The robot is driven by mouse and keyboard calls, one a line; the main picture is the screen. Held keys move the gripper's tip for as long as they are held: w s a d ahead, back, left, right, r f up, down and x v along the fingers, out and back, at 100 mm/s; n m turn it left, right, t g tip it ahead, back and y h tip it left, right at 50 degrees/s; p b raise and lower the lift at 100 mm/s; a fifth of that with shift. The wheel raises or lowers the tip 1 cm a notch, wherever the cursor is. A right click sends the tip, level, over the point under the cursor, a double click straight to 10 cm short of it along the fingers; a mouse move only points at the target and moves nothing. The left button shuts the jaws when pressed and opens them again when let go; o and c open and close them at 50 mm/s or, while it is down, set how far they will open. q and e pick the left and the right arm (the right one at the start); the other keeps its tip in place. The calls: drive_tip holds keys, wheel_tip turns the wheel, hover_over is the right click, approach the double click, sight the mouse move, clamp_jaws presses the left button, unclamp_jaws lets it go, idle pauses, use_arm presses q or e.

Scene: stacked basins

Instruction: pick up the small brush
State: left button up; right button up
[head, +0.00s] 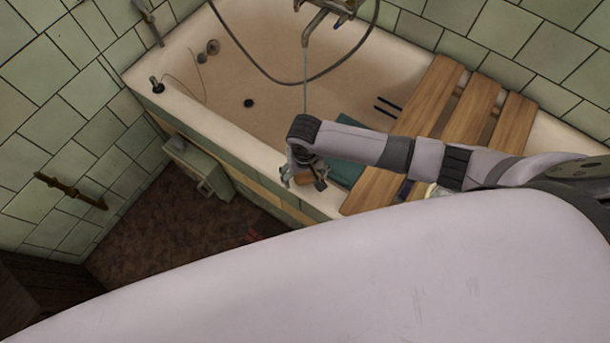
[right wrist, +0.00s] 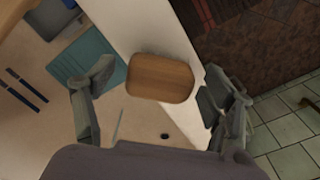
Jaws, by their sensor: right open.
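The small brush shows in the right wrist view as a brown wooden block with rounded corners (right wrist: 160,78). It lies on or just above the pale rim of the bathtub, wood side up; any bristles are hidden. In the head view a little of its brown wood (head: 303,176) shows below my right wrist. My right gripper (head: 303,182) is open over the near rim of the tub. In the right wrist view its fingers stand apart, one on each side of the brush, with visible gaps. My left gripper is not in view.
The bathtub (head: 225,130) has a wooden slatted rack (head: 431,100) across its right part. A teal basin (head: 345,172) is partly hidden behind my right arm. A hose and a tap (head: 310,25) hang over the far side. Brown floor (head: 165,220) lies below the near side.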

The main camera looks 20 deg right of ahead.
drive_tip(key=shift+c, duration=0.6)
drive_tip(key=c, duration=1.1)
drive_tip(key=shift+r, duration=0.1)
drive_tip(key=shift+c, duration=0.2)
